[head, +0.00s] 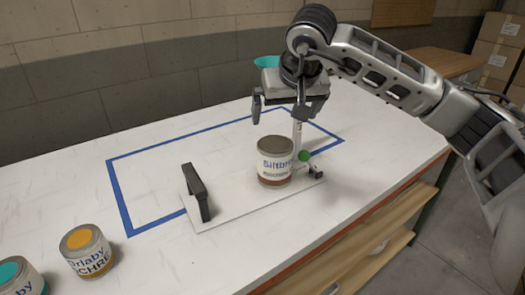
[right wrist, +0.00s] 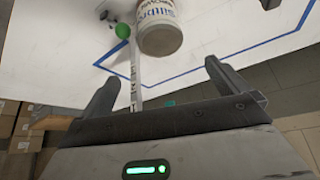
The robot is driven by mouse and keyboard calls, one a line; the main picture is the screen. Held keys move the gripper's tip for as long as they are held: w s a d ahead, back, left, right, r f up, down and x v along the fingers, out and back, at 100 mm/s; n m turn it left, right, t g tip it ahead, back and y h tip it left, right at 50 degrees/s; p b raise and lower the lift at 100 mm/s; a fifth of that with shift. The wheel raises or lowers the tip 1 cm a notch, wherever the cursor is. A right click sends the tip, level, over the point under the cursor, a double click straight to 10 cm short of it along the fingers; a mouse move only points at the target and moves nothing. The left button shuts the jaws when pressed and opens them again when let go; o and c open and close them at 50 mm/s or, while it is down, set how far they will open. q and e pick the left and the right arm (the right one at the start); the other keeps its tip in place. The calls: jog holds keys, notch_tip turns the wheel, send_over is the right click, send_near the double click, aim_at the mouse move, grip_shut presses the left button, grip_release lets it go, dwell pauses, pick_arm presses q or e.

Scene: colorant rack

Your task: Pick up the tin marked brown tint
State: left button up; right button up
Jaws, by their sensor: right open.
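A tin (head: 275,165) with a brown-grey lid, a "Siltby" label and a brown band at its foot stands upright on a white board (head: 235,208). Its smaller lettering is too blurred to read surely. In the right wrist view the tin (right wrist: 158,28) shows at the top, beyond the fingertips. My right gripper (head: 279,112) is open and empty, above and behind the tin and apart from it. Its two spread fingers also show in the right wrist view (right wrist: 162,76). My left gripper is not in view.
An ochre tin (head: 87,252) and a teal-lidded tin (head: 20,277) stand front left. Something teal (head: 267,62) is partly hidden behind my gripper. The blue-taped area is mostly clear.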

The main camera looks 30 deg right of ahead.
aim_at(276, 144)
jog(key=p+x, duration=0.1)
jog(key=x, duration=0.9)
jog(key=shift+s+f, duration=0.1)
jog(key=shift+s, duration=0.1)
jog(key=shift+w+f, duration=0.2)
jog(key=shift+f, duration=0.2)
jog(key=p+x, duration=0.1)
jog(key=x, duration=0.2)
jog(key=shift+w+f, duration=0.15)
jog(key=shift+f, duration=0.2)
jog(key=shift+w+d+f, duration=0.1)
jog(key=shift+w+f, duration=0.05)
jog(key=shift+f, duration=0.15)
jog(key=shift+w+f, duration=0.1)
jog(key=shift+f, duration=0.05)
jog(key=c, duration=0.9)
jog(key=shift+c, duration=1.4)
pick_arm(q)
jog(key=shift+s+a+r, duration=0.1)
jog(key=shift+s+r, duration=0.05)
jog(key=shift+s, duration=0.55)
